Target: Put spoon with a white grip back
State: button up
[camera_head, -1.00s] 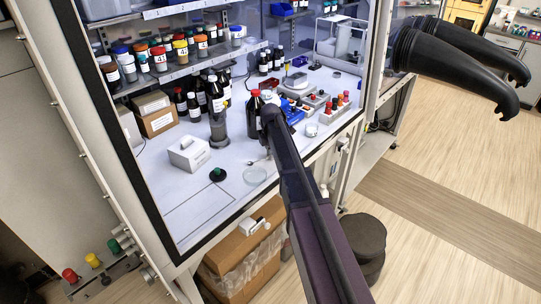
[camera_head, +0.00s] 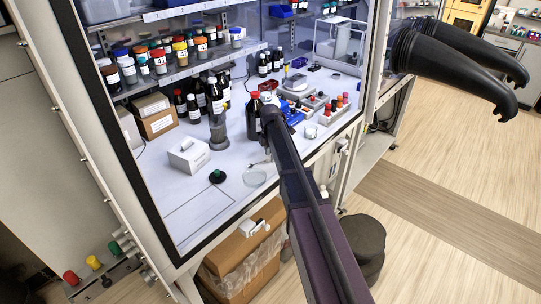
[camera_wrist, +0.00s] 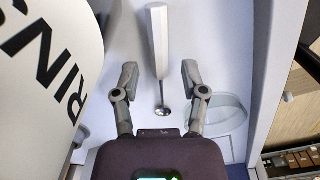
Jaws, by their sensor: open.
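The spoon with a white grip (camera_wrist: 157,42) lies on the pale worktop in the wrist view. Its grip points to the top of the picture and its small metal bowl is nearer my wrist. My gripper (camera_wrist: 160,70) is open, with one finger to each side of the spoon in the picture. No finger visibly touches it, and I cannot tell the height gap. In the head view my own arm hides the gripper's fingers and most of the spoon.
A clear round dish (camera_wrist: 228,116) lies just right of the fingers; the head view shows it too (camera_head: 255,178). A large white lettered surface (camera_wrist: 50,60) is close on the left. A white box (camera_head: 188,155), a green-knobbed black piece (camera_head: 217,177) and a red-capped bottle (camera_head: 254,118) stand nearby.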

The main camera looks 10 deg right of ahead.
notch_tip(320, 180, up, 11)
jog(key=p, duration=1.1)
jog(key=shift+r, duration=0.2)
dwell(0.5)
jog(key=s+a+m, duration=0.2)
jog(key=s+m, duration=1.8)
jog(key=s, duration=0.9)
jog(key=shift+s+m, duration=0.3)
